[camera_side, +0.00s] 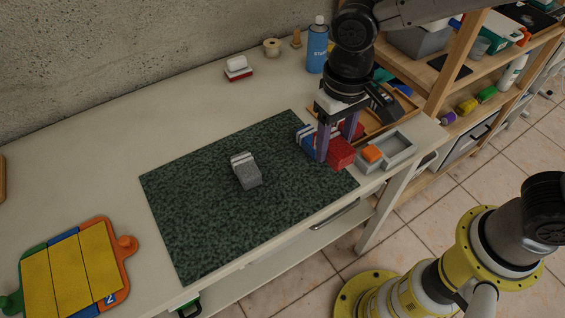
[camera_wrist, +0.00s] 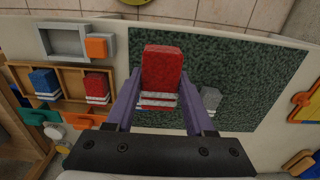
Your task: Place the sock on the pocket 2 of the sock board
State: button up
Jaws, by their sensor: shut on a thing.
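My gripper (camera_side: 336,150) is shut on a red sock (camera_side: 341,153) with white stripes, which also shows between the purple fingers in the wrist view (camera_wrist: 162,68). It is held over the right end of the dark green mat (camera_side: 200,225), near the wooden tray. The sock board (camera_side: 123,282), with yellow pockets and a blue, green and orange frame, lies at the lower left of the side view, well away from my gripper. A "2" marks its near edge. Only part of the board (camera_wrist: 300,103) shows at the right of the wrist view.
A grey sock (camera_side: 246,170) lies on the mat. A wooden tray (camera_wrist: 69,92) holds a blue sock (camera_wrist: 44,82) and another red sock (camera_wrist: 96,86). A grey tray (camera_side: 398,150) has an orange block (camera_side: 372,153) beside it. A blue bottle (camera_side: 317,47) stands behind.

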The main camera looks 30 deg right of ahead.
send_over(290, 172)
notch_tip(290, 172, down, 7)
jog(key=shift+s, duration=0.15)
jog(key=shift+f, duration=1.7)
jog(key=shift+f, duration=0.2)
jog(key=o, duration=1.3)
jog(key=shift+r, duration=0.15)
notch_tip(290, 172, up, 12)
jog(key=shift+r, duration=0.1)
